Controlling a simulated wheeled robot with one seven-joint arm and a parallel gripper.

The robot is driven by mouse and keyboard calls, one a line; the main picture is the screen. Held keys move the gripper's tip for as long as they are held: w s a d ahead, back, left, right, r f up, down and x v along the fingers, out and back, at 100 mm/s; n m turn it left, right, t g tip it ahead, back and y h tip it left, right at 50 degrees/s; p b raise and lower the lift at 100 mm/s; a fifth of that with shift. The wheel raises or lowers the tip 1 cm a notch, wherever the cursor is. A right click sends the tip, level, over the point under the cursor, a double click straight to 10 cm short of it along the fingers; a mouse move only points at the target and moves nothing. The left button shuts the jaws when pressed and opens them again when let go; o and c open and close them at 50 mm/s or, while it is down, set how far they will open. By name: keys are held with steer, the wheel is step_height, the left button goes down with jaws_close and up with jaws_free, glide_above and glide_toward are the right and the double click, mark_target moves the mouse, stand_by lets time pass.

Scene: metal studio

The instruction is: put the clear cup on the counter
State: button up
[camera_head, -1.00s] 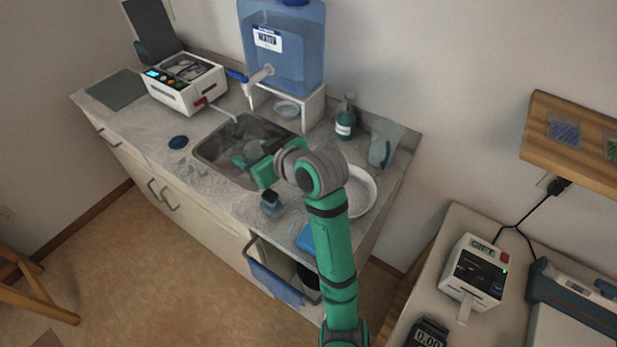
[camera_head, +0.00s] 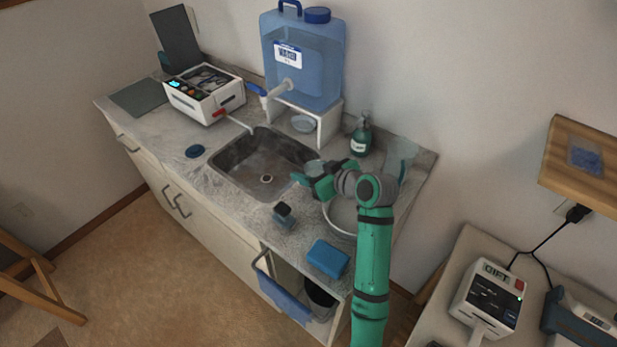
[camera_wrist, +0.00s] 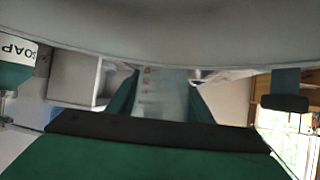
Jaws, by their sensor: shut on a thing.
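My gripper (camera_head: 318,180) is above the counter (camera_head: 232,210), just past the right edge of the sink (camera_head: 225,165). In the wrist view, a see-through piece with red marks, which looks like the clear cup (camera_wrist: 160,95), sits between my green fingers, and my gripper is shut on it. Its full outline and tilt cannot be made out; in the head view it is mostly lost against my gripper. A pale curved surface fills the top of the wrist view.
A round white dish (camera_head: 338,217) lies partly behind my arm. A small dark-topped jar (camera_head: 283,213), a blue sponge (camera_head: 327,258) and a blue disc (camera_head: 195,151) sit on the counter. A soap bottle (camera_head: 361,138) and a translucent pitcher (camera_head: 402,150) stand at the back right.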

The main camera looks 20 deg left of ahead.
steer(key=shift+s+a+f, duration=0.1)
steer(key=shift+f, duration=0.5)
steer(key=shift+s+a+f, duration=0.1)
steer(key=shift+f, duration=0.5)
steer(key=shift+d+f, duration=0.1)
steer(key=shift+d, duration=0.15)
steer(key=o, duration=1.1)
steer(key=shift+f, duration=0.1)
steer(key=v, duration=1.2)
